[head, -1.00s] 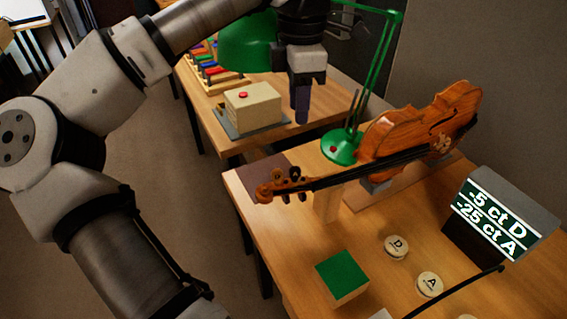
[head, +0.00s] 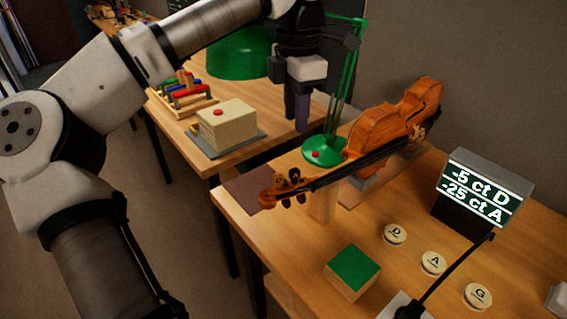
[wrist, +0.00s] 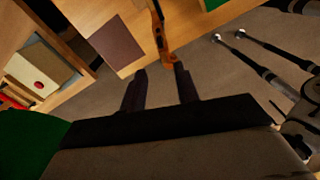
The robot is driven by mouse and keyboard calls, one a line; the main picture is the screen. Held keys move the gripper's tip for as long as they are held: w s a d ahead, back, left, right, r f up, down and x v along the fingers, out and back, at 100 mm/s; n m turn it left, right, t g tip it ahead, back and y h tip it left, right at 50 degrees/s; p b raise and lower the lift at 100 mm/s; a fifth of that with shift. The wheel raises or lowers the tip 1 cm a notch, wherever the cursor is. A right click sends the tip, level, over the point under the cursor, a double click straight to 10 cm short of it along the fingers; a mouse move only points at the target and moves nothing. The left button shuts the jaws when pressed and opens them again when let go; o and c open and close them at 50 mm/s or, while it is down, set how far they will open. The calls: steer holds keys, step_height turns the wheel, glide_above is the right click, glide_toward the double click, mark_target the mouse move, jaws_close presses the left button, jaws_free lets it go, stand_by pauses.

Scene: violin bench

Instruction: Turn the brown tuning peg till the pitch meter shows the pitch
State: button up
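The violin (head: 395,125) rests on a wooden stand on the bench, its scroll and pegbox (head: 270,196) pointing left. Several dark tuning pegs (head: 294,175) stick out of the pegbox; I cannot tell which is the brown one. The pitch meter (head: 480,190) reads "-5 ct D" and "-25 ct A". My gripper (head: 297,108) is in the air behind and above the pegbox, fingers pointing down. In the wrist view my gripper (wrist: 160,88) has its fingers apart with nothing between them, and the scroll (wrist: 171,60) shows just beyond the fingertips.
A green lamp (head: 325,150) stands close behind the pegbox. A green-topped block (head: 352,270) and round discs marked D (head: 395,234), A (head: 433,263) and G (head: 477,296) sit in front. A cream box with a red button (head: 228,125) is on the other bench.

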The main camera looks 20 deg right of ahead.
mark_target(294, 169)
step_height(294, 169, down, 12)
steer(key=shift+r+p, duration=0.1)
steer(key=shift+p, duration=1)
jaws_close()
